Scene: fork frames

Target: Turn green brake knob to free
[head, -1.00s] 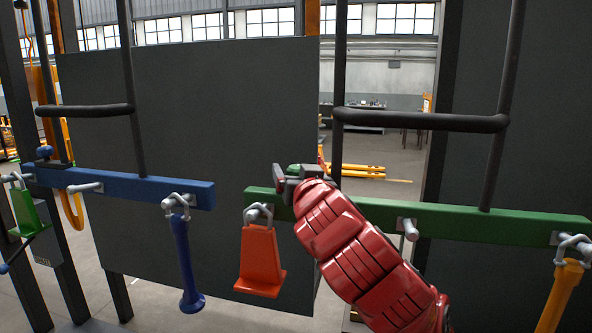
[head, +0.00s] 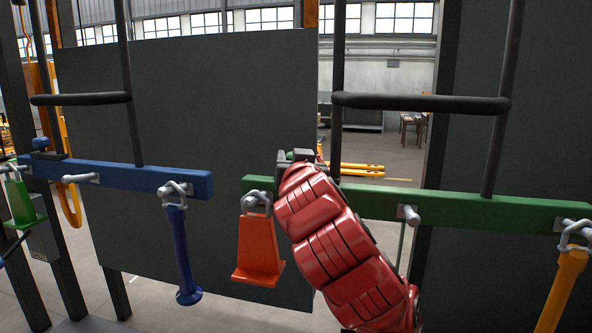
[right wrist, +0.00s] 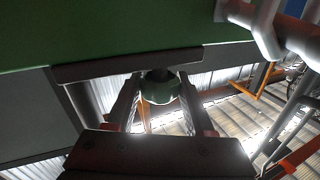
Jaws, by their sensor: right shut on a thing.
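The green brake knob (right wrist: 160,88) shows in the right wrist view as a round green piece with a dark centre, between my fingers. My right gripper (right wrist: 160,92) is shut on it, one finger on each side. In the head view the right gripper (head: 296,156) is at the upper edge of the green rail (head: 460,207), near its left end. There the red wrist and gripper hide the knob. The rail also fills the top of the right wrist view (right wrist: 110,28). My left gripper is not in view.
An orange cone-shaped piece (head: 259,243) hangs close left of my right arm. A blue rail (head: 130,178) with a hanging blue handle (head: 182,255) is on the left. A yellow handle (head: 563,290) hangs at far right. Black upright bars (head: 420,103) stand above the green rail.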

